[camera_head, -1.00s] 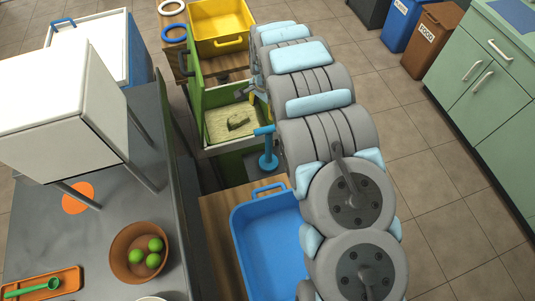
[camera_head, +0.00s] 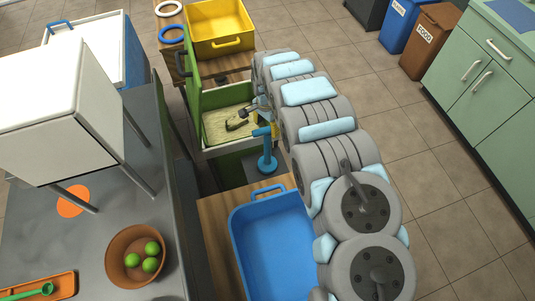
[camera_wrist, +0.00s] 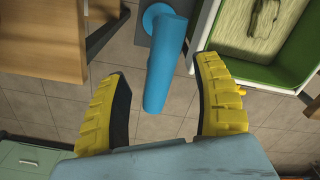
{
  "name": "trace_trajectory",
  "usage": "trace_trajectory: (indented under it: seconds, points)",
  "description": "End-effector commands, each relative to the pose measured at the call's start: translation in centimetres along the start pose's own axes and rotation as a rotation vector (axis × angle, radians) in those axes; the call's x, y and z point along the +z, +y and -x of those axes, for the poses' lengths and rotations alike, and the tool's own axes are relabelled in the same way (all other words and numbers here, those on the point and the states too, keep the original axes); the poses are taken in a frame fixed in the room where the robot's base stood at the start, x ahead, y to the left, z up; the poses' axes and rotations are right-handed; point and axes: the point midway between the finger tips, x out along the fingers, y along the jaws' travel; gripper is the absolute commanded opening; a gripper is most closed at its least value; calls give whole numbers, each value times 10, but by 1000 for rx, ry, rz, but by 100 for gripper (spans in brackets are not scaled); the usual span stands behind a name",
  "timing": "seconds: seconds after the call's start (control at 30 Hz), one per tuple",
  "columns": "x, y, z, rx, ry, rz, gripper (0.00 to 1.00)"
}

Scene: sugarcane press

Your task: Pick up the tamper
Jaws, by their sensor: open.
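The blue tamper (camera_head: 267,150) stands upright beside the green-walled bin, with a round foot and a bar across its top. In the wrist view the tamper (camera_wrist: 166,62) is a blue bar lying in the picture between the two yellow fingers. My gripper (camera_wrist: 162,68) is open, with a finger on either side of the bar. I see gaps on both sides, and cannot tell whether the fingers are level with it in depth. In the head view my arm hides most of the gripper; a bit of yellow finger shows just right of the tamper's top.
The green-and-white bin (camera_head: 228,126) with pale contents is close behind the tamper; its wall (camera_wrist: 245,72) shows at right in the wrist view. A blue tray (camera_head: 245,240) lies in front on a wooden table (camera_head: 214,215). A yellow crate (camera_head: 222,30) stands behind.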

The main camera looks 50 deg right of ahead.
Motion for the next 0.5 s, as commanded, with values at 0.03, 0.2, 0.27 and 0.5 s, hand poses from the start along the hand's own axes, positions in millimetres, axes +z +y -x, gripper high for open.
trace_trajectory:
  seconds: [0.03,0.2,0.27,0.5]
  points:
    - [0,0,-7,-1,-1,-1,66]
    - [0,0,-24,-3,-1,-1,66]
    - [0,0,-28,-2,-1,-1,66]
    - [0,0,-38,-1,-1,-1,66]
